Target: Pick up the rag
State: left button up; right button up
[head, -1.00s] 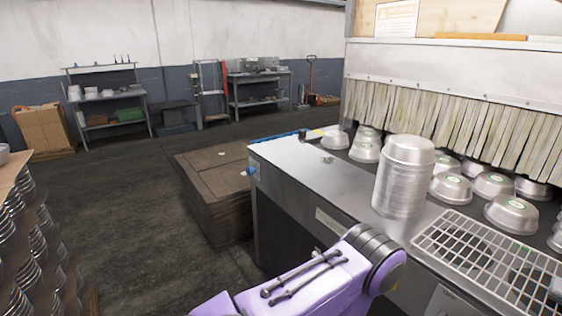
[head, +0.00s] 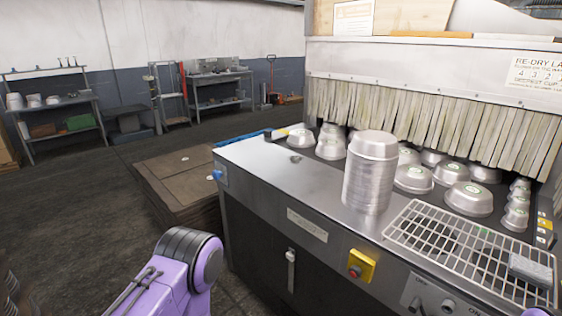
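A folded grey piece (head: 530,268) that looks like the rag lies on the right end of the wire rack (head: 425,232), near the right edge of the head view. I cannot tell its material for sure. A smaller grey scrap (head: 295,158) lies flat on the metal counter at the far left, too small to identify. Neither gripper is in view.
A tall stack of metal pans (head: 369,180) stands on the counter (head: 262,165) left of the rack. Several upturned pans (head: 468,198) sit behind it before the strip curtain (head: 430,120). A yellow switch box (head: 361,266) is on the front panel. Brown stacked boards (head: 180,170) stand left.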

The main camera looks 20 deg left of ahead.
aim_at(536, 275)
jog(key=u, duration=1.8)
jog(key=k, duration=1)
jog(key=z, duration=1.65)
